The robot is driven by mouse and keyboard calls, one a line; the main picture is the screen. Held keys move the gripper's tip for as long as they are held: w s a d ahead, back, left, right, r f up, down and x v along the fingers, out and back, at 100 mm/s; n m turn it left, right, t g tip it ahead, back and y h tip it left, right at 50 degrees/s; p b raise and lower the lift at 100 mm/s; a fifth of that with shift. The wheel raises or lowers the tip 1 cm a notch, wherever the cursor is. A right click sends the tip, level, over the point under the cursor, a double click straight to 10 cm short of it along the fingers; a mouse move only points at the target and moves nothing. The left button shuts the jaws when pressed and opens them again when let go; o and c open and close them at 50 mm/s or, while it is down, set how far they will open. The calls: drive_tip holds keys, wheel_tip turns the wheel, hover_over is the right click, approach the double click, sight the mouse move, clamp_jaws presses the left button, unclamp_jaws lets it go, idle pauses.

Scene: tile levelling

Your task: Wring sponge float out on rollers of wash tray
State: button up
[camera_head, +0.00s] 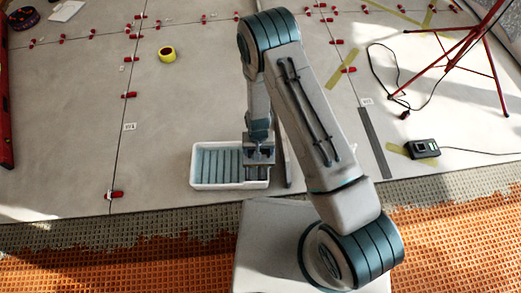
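The white wash tray (228,186) sits on the tiled floor near the middle of the head view, with a row of grey rollers (212,165) across it. My gripper (260,163) points down over the tray's right end. Its fingers are small and dark here, and whether they are open or shut does not show. I cannot make out the sponge float; it may be hidden under or behind the gripper. Whether the gripper touches the rollers cannot be told.
Red levelling clips (129,95) line the tile joints. A red tripod (470,45), a black cable and a dark device (422,148) stand right. A long dark strip (375,143) lies right of the tray. Orange matting (90,262) covers the front.

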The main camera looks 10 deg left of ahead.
drive_tip(key=shift+s+a, duration=0.2)
drive_tip(key=shift+a, duration=1)
drive_tip(key=shift+s+a, duration=0.15)
drive_tip(key=shift+a, duration=1.05)
drive_tip(key=shift+w+d, duration=0.15)
drive_tip(key=shift+d, duration=1)
drive_tip(key=shift+w+d, duration=0.15)
drive_tip(key=shift+d, duration=0.8)
drive_tip(key=shift+w+d, duration=0.1)
drive_tip(key=shift+d, duration=0.8)
drive_tip(key=shift+s+a+r, duration=0.1)
drive_tip(key=shift+a, duration=0.95)
drive_tip(key=shift+s+a, duration=0.15)
drive_tip(key=shift+a, duration=0.85)
drive_tip(key=shift+s+a, duration=0.15)
drive_tip(key=shift+a, duration=0.85)
